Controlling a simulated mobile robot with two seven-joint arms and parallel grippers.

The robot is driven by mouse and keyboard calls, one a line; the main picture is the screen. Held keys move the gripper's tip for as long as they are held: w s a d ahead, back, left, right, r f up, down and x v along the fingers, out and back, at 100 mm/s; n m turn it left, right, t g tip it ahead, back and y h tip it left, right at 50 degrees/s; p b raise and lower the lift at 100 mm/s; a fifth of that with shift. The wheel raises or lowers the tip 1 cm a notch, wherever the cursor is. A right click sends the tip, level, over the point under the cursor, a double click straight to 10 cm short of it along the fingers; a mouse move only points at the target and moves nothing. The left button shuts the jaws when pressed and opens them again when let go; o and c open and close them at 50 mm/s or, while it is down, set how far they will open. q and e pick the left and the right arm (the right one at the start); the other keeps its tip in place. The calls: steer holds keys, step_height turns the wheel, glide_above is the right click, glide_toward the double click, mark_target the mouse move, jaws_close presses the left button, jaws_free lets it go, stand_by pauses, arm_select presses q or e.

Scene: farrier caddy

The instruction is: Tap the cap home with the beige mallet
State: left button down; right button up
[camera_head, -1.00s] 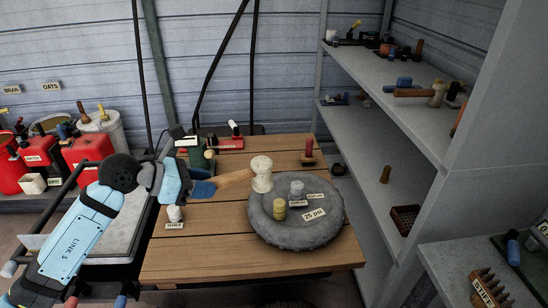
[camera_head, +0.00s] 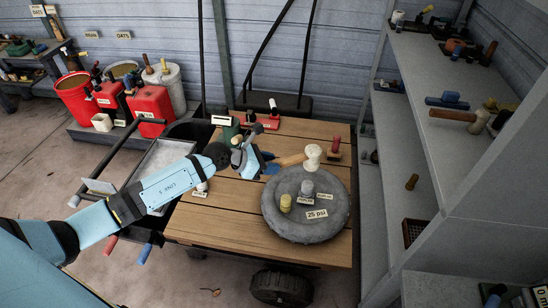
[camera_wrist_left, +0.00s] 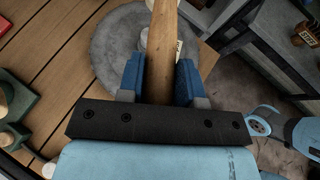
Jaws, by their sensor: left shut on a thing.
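My left gripper (camera_head: 268,163) is shut on the wooden handle of the beige mallet (camera_head: 313,156). The handle runs up between its blue fingers in the left wrist view (camera_wrist_left: 161,80). The pale mallet head is above or behind the far side of the grey tyre (camera_head: 287,230), apart from the pieces on it. A grey cap-like piece (camera_head: 307,187) and a yellow one (camera_head: 286,203) stand on the tyre, beside small labels. I cannot tell which is the cap, or how far it is seated. My right gripper is not in view.
The tyre lies on a wooden cart top (camera_head: 215,223), whose front left is mostly clear. A green item (camera_head: 231,134), a red item (camera_head: 268,121) and a red-topped piece (camera_head: 335,146) stand along the back. Metal shelves (camera_head: 437,130) rise close on the right.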

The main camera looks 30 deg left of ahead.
arm_select(q)
steer(key=shift+s+a, duration=0.1)
steer(key=shift+a, duration=0.05)
steer(key=shift+f+b, duration=0.4)
steer(key=shift+f, duration=0.1)
step_height(320, 180, down, 3)
steer(key=shift+f+b, duration=0.2)
steer(key=shift+b, duration=1)
steer(key=shift+f, duration=0.15)
